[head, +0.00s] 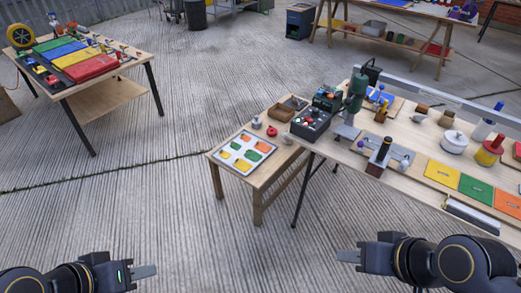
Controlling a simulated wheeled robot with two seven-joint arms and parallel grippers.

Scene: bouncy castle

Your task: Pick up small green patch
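A pale tray (218,157) with several small coloured patches lies on the small low wooden table in the middle of the head view. Two of them look green: one green patch (253,155) at the right and another at the left. Orange and yellow patches lie around them. My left gripper (148,271) is at the bottom left, and my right gripper (346,256) is at the bottom centre-right. Both are well apart from the tray, over the floor. Their fingers are seen from the side, so the gap between them cannot be made out. I see nothing held.
A long workbench (421,202) at right bears a green machine (356,86), pots and larger yellow, green and orange sheets. Another table (92,79) with coloured sheets stands at the left. The concrete floor (180,205) before the small table is clear.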

